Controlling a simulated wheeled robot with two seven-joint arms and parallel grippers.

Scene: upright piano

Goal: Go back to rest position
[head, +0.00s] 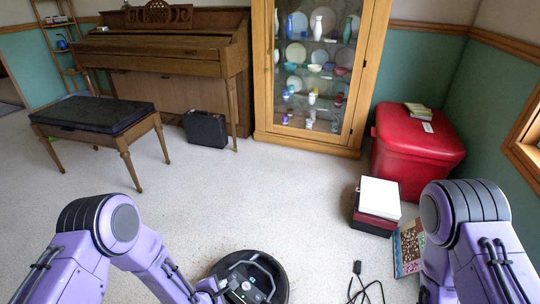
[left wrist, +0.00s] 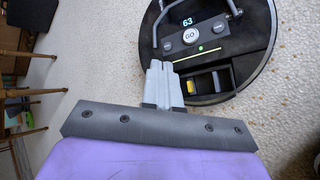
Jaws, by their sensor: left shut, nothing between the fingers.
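A piano (head: 170,50), bench (head: 95,115) and black case (head: 205,129) stand at the left. A glass cabinet (head: 262,100) is behind. A red ottoman (head: 415,150), boxes (head: 379,197), a patterned book (head: 408,248) and a black cable (head: 357,268) are right. The middle floor (head: 250,200) is clear.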

